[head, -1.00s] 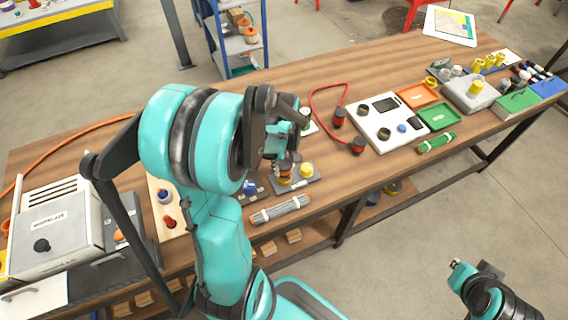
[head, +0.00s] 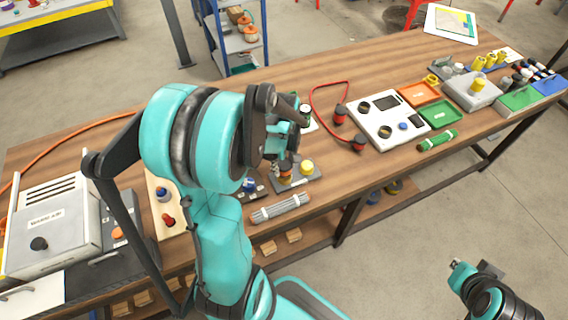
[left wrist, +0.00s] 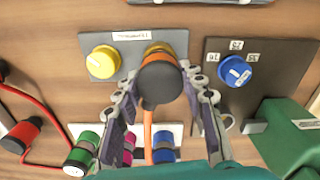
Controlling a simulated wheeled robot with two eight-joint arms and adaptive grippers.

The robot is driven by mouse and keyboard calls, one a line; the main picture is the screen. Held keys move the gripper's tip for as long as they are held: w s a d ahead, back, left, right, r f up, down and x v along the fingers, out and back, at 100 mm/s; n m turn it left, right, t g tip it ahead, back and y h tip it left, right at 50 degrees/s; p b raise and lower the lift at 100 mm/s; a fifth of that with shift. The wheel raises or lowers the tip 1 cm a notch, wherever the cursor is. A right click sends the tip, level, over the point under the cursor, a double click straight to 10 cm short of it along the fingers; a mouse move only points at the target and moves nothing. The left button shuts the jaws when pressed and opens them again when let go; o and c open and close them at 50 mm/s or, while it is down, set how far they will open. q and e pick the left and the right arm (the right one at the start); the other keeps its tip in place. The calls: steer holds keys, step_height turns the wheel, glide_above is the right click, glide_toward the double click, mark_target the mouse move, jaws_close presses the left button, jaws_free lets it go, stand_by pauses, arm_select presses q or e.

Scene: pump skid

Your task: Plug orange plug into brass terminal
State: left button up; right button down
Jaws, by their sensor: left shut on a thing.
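In the left wrist view the orange plug (left wrist: 160,78), a dark round body with an orange band, sits between the fingers of my left gripper (left wrist: 160,88), which is shut on it. The brass terminal (left wrist: 157,48) shows just behind the plug on a grey plate, mostly covered by it. The plug overlaps the terminal in this view; I cannot tell how deep it is seated. In the head view my left gripper (head: 284,160) is over the plate, and the plug (head: 285,172) shows partly below it. My right gripper (head: 470,272) is low at the right, away from the bench.
A yellow terminal (left wrist: 103,61) stands beside the brass one on the grey plate. A blue knob (left wrist: 235,71) is on a dark panel to the right. A grey bundle (head: 281,208) lies at the bench's front edge. A red cable (head: 314,100) with plugs lies to the right.

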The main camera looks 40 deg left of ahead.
arm_select(q)
steer(key=shift+f+b, duration=0.9)
steer(key=shift+f, duration=0.15)
steer(key=o, duration=1.4)
steer(key=shift+c, duration=0.2)
step_height(320, 180, up, 12)
